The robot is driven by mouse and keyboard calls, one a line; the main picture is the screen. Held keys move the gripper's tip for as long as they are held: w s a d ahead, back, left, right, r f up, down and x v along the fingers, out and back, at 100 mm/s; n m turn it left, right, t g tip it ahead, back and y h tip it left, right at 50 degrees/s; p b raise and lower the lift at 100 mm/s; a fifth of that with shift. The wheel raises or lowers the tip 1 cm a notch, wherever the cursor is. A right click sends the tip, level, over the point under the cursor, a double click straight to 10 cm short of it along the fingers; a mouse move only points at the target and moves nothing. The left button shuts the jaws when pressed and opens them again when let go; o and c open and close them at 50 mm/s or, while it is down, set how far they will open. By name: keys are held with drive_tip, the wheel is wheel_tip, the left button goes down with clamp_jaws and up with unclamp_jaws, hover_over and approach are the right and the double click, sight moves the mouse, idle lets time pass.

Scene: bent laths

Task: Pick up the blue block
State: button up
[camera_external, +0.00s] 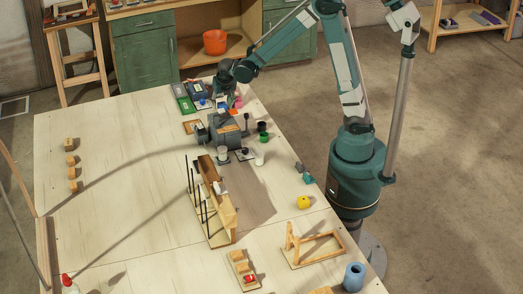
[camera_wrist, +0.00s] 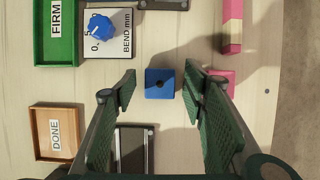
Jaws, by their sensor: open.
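The blue block (camera_wrist: 160,83) is small and square with a dark round mark on top. In the wrist view it lies on the pale table between the two green finger pads of my gripper (camera_wrist: 160,90). The fingers are spread apart, with a visible gap on each side of the block, and hold nothing. In the external view my gripper (camera_external: 223,95) points down at the far right part of the table. The block is small and partly hidden by the gripper there. I cannot tell the fingers' exact height above it.
A pink block (camera_wrist: 232,24) and another pink piece (camera_wrist: 223,82) lie to the right, the latter by the right finger. To the left are a blue knob (camera_wrist: 100,26) on a bend gauge, a green FIRM tray (camera_wrist: 55,61) and a wooden DONE tray (camera_wrist: 52,108). A grey machine (camera_external: 222,130) stands nearby.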

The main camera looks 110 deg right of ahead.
sight(222, 104)
idle(0.4)
drive_tip(key=c, duration=1)
drive_tip(key=shift+r, duration=0.1)
wheel_tip(222, 104, up, 10)
drive_tip(key=p, duration=0.2)
idle(0.4)
